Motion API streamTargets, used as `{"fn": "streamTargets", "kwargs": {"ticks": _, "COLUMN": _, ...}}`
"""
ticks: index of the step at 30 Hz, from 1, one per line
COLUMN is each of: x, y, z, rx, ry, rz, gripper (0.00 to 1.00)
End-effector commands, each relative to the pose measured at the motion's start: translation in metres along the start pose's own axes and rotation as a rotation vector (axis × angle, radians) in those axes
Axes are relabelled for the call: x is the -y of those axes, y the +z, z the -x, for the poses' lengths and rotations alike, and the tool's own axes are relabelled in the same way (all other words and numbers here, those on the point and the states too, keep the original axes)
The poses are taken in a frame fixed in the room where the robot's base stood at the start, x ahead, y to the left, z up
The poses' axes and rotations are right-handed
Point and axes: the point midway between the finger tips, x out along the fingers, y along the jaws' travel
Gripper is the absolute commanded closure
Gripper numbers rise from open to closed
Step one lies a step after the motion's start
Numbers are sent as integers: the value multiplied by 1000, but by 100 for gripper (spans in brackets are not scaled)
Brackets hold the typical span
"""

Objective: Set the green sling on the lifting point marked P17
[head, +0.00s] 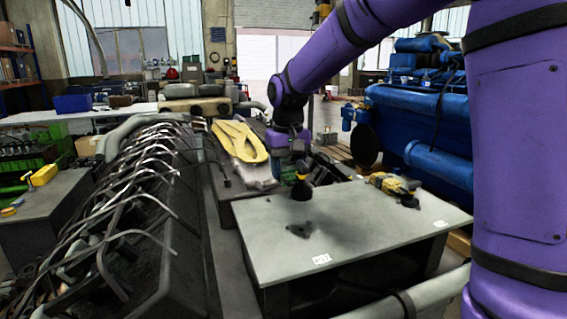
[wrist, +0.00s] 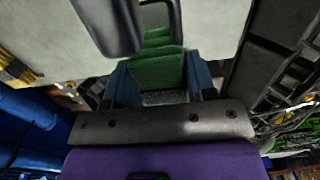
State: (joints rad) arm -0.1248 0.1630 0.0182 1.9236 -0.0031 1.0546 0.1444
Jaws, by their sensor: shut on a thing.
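My gripper (wrist: 160,92) is shut on the green sling (wrist: 157,68), which shows as a green band between its two blue fingers in the wrist view. A dark, blurred bar or loop lies close to the camera just beyond the sling; I cannot tell whether they touch. In the head view my purple wrist (head: 290,138) is over the far left edge of the grey plate (head: 370,225), and the sling is hard to make out. A white label (head: 321,259), which seems to read P17, is on the plate's near edge. A small dark fitting (head: 299,229) sits behind it.
A yellow sling (head: 240,140) lies left of my gripper. A yellow and black tool (head: 393,184) lies at the plate's far edge, by a dark knob (head: 410,201). A second label (head: 441,223) is at right. The large blue engine (head: 425,115) stands behind.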

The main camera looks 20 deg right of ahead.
Motion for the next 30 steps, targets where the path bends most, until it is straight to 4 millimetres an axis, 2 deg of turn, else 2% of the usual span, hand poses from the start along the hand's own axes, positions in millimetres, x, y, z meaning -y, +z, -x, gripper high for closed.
{"fn": "streamTargets", "kwargs": {"ticks": 18, "x": 0, "y": 0, "z": -60, "rx": 1, "ry": 0, "rz": 0, "gripper": 82}}
{"fn": "streamTargets", "kwargs": {"ticks": 30, "x": 0, "y": 0, "z": -66, "rx": -1, "ry": 0, "rz": 0, "gripper": 82}}
